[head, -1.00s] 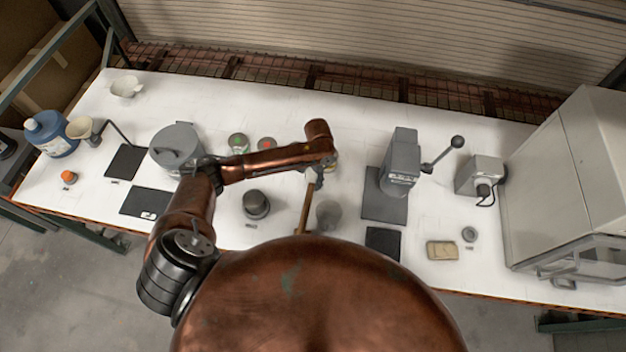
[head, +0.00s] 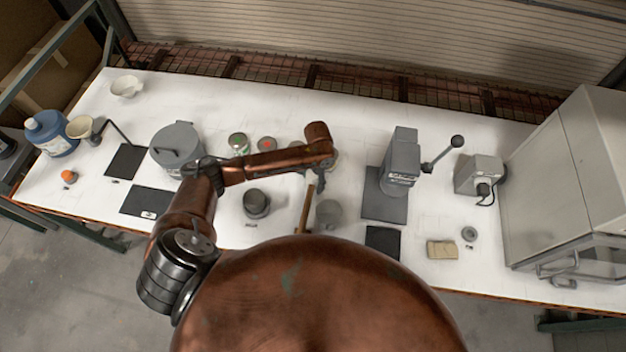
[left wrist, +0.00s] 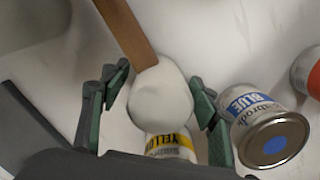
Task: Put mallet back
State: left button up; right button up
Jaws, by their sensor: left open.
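The mallet shows in the left wrist view as a brown wooden handle (left wrist: 126,32) and a rounded white head (left wrist: 160,96). In the head view its handle (head: 306,208) stands out to the left of a grey cup; its head is hidden or too small to tell there. My left gripper (head: 321,182) is over the middle of the table. In the left wrist view the left gripper (left wrist: 161,80) is open, with one finger on each side of the white head. I cannot tell whether either finger touches it. My right gripper is not in view.
A yellow-labelled can (left wrist: 172,146) is partly hidden behind the mallet head. A blue-labelled can (left wrist: 264,125) is right of the fingers. The grey cup (head: 329,213) and a dark pot (head: 256,203) flank the handle. A grey press (head: 400,160) stands to the right.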

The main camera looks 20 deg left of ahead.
pick_arm(q)
jog(key=r, duration=0.8)
jog(key=w+r+b, duration=0.1)
jog(key=r, duration=0.3)
jog(key=shift+d+r, duration=0.1)
jog(key=shift+d, duration=0.1)
